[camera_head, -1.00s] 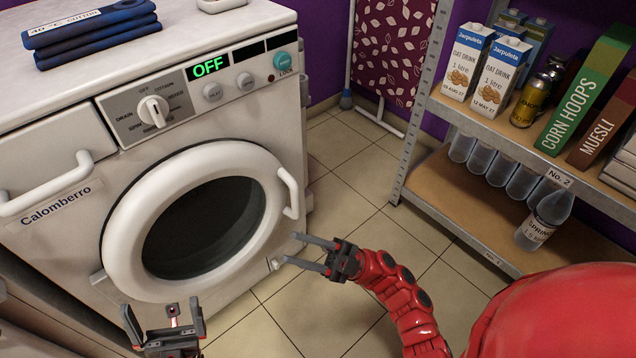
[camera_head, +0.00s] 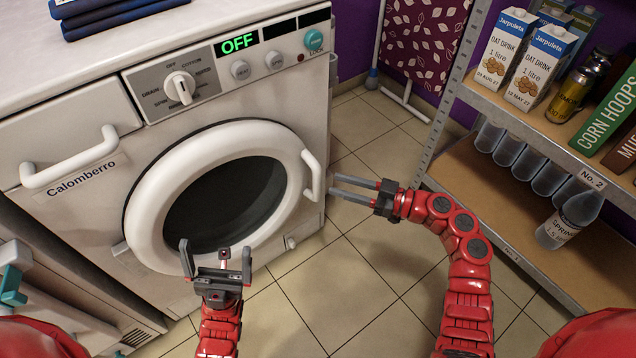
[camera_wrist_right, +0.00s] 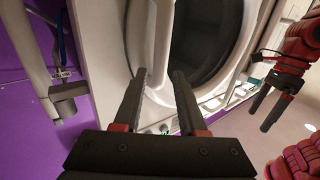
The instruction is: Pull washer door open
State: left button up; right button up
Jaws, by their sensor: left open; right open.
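The white washer (camera_head: 300,120) has a round door (camera_head: 148,205) with a dark glass, and the door appears closed. Its white curved handle (camera_head: 313,175) is on the right side of the door. My right gripper (camera_head: 354,186) is open, its two fingers pointing left at the handle from a short way to the right. In the right wrist view the handle (camera_wrist_right: 163,35) stands just beyond and between the fingertips (camera_wrist_right: 160,78). I cannot tell whether they touch it. My left gripper (camera_head: 216,254) is open and empty in front of the lower part of the door.
A metal shelf (camera_head: 530,135) with cartons and cans stands at the right. Folded blue cloths (camera_head: 115,12) lie on the washer. A drawer handle (camera_head: 70,160) juts out at the left. Tiled floor (camera_head: 330,280) is free between washer and shelf.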

aim_at(317, 179)
jog(key=b+x, duration=0.2)
jog(key=x, duration=0.4)
jog(key=shift+w+a, duration=0.1)
jog(key=shift+a, duration=0.2)
grip_shut()
dwell(1.0)
